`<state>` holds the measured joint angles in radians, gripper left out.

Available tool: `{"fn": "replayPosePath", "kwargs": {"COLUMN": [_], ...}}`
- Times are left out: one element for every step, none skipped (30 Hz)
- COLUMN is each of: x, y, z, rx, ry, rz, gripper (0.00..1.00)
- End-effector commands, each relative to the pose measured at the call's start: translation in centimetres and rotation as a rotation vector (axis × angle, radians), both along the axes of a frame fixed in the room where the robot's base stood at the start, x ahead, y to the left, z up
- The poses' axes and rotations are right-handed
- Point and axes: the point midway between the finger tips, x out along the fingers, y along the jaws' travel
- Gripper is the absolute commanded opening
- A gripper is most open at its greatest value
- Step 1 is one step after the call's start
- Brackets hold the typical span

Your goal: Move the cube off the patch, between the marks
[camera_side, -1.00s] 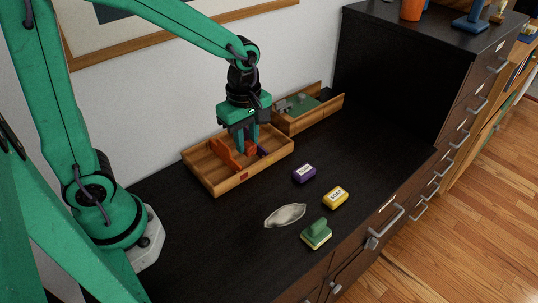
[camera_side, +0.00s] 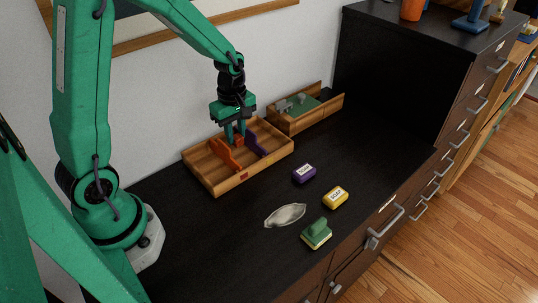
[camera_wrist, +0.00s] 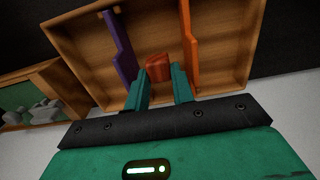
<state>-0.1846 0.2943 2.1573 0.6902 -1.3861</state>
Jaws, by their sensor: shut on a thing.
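A small red-brown cube (camera_wrist: 158,66) is between my fingertips in the wrist view; in the side view it shows as an orange-red bit (camera_side: 238,141) below the fingers. My gripper (camera_wrist: 160,78) is shut on it, over the wooden tray (camera_side: 222,185). The cube is between an orange upright mark (camera_side: 226,154) and a purple upright mark (camera_side: 255,145). In the wrist view the purple mark (camera_wrist: 119,48) is left and the orange mark (camera_wrist: 187,48) right. I cannot make out a patch on the tray floor, or whether the cube touches the floor.
A second wooden box (camera_side: 306,109) with grey pieces stands behind right. In front lie a purple soap (camera_side: 304,173), a yellow soap (camera_side: 335,197), a grey cloth-like piece (camera_side: 285,215) and a green brush (camera_side: 316,233). A dark cabinet (camera_side: 405,80) rises at the right.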

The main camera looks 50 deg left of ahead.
Motion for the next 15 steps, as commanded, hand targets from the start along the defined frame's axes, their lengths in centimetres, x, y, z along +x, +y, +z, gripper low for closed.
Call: {"fn": "replayPosePath", "kwargs": {"x": [0.1, 0.1, 0.1, 0.1, 0.1, 0.1, 0.1, 0.1, 0.1, 0.1, 0.0, 0.0, 0.1, 0.0, 0.0], "y": [0.2, 0.3, 0.3, 0.3, 0.3, 0.3, 0.3, 0.3, 0.3, 0.3, 0.2, 0.2, 0.2, 0.2, 0.2], "z": [-0.1, -0.2, -0.2, -0.2, -0.2, -0.2, -0.2, -0.3, -0.5, -0.7, -1.0, -1.3, -1.6, -2.0, -2.5], "rx": [0.000, 0.000, 0.000, 0.000, 0.000, 0.000, 0.000, 0.000, 0.000, 0.000, -0.001, -0.001, 0.000, -0.001, -0.001], "ry": [0.000, -0.001, -0.001, -0.001, -0.001, -0.001, -0.001, 0.000, 0.001, 0.002, 0.003, 0.003, 0.003, 0.004, 0.004], "rz": [0.000, 0.000, 0.000, -0.001, -0.001, -0.001, -0.001, -0.001, -0.001, -0.001, -0.001, -0.001, -0.001, -0.001, 0.000], "gripper": [0.03, 0.03, 0.03, 0.03, 0.03, 0.03, 0.03, 0.03, 0.03, 0.03, 0.03, 0.03, 0.03, 0.03, 0.03]}}
